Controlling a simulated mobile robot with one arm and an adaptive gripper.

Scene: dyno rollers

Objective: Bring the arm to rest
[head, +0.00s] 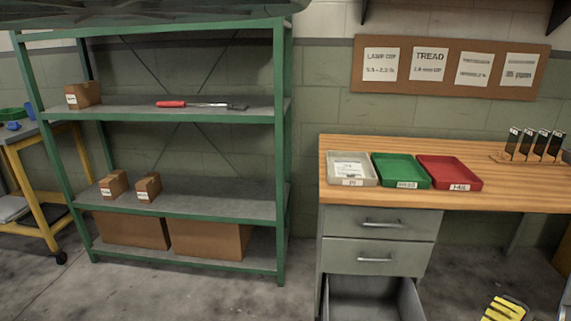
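I do not see my arm or my gripper for certain in the head view. A yellow and black object (505,309) is cut off by the bottom edge at the right, and I cannot tell what it is.
A green shelf rack (283,150) holds small boxes and a red-handled tool (195,104). A wooden workbench (340,195) carries grey (351,182), green (408,184) and red (461,187) trays. Its lowest drawer (370,300) stands open. Floor (190,290) before the rack is clear.

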